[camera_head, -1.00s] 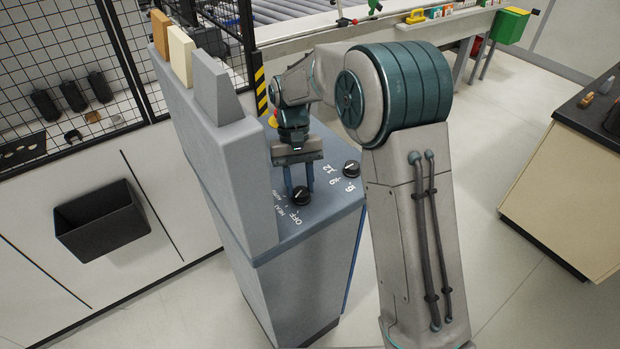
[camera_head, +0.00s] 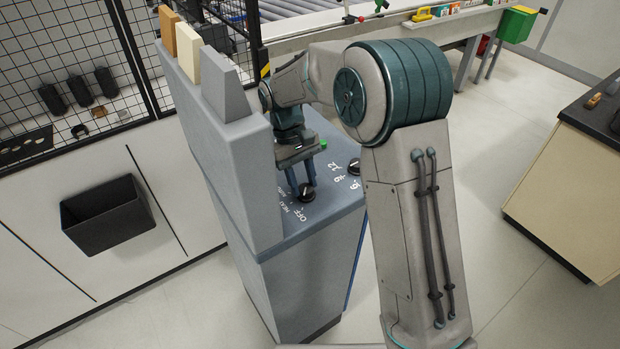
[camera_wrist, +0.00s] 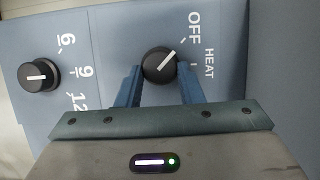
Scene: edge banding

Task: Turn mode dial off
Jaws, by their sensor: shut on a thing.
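The mode dial (camera_head: 307,192) is a round black knob on the sloped top of the grey-blue console (camera_head: 330,225), beside the printed words OFF, HEAT and AUTO. In the wrist view the dial (camera_wrist: 160,65) has a white pointer line slanting up and right, aimed between the OFF and HEAT labels, near a tick mark. My gripper (camera_head: 302,193) reaches down onto the dial. In the wrist view its two blue fingers (camera_wrist: 160,82) stand on either side of the knob, shut on it. The fingertips are partly hidden by the knob.
A second black dial (camera_wrist: 39,76) with the numbers 6, 9 and 12 sits beside the mode dial. A raised grey panel (camera_head: 235,175) stands close left of my gripper, with coloured sample boards (camera_head: 188,52) on it. A green button (camera_head: 323,145) lies behind.

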